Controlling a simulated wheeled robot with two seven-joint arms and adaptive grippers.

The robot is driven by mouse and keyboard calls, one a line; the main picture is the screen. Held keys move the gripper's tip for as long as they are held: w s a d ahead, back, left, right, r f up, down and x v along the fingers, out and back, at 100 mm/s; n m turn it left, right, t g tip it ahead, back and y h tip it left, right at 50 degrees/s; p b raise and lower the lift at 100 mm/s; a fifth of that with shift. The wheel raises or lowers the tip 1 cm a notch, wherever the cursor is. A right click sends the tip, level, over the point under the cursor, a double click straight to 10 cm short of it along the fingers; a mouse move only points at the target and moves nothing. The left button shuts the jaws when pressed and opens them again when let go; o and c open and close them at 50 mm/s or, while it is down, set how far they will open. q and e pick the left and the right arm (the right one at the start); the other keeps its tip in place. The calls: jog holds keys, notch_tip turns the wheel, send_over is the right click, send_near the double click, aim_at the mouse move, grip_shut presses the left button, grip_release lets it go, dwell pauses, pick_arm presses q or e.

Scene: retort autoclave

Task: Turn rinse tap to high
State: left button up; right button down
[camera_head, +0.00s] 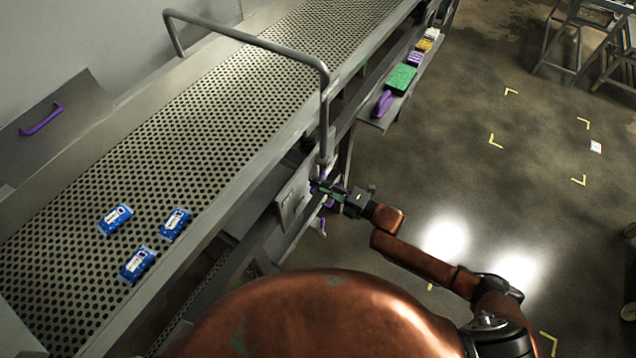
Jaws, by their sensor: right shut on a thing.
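The rinse tap (329,203) shows as small purple parts at the side of the metal conveyor, by the foot of the bent grey pipe. My right gripper (324,187) reaches in from the right and is shut on the tap's purple handle. Its fingers hide most of the handle, so I cannot tell the tap's setting. My left gripper is not in view.
A perforated metal conveyor (215,120) carries several blue packs, one of them near the edge (137,265). A bent grey pipe (325,115) rises above the tap. A side shelf holds a green pad (401,78) and a purple brush (383,103).

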jog(key=shift+w+d+f+n+b, duration=0.2)
jog(key=shift+f+n+b, duration=0.6)
jog(key=shift+n+b, duration=0.35)
jog(key=shift+w+d+f+n+b, duration=0.15)
jog(key=shift+w+f+n+b, duration=0.1)
jog(key=shift+f+n+b, duration=0.85)
jog(key=shift+w+d+f+n+b, duration=0.2)
jog(key=shift+f+n+b, duration=0.25)
jog(key=shift+n+b, duration=0.75)
jog(key=shift+m+b, duration=0.3)
jog(key=shift+m, duration=0.05)
jog(key=c, duration=1.8)
grip_release()
jog(key=shift+r, duration=0.1)
jog(key=v, duration=1.2)
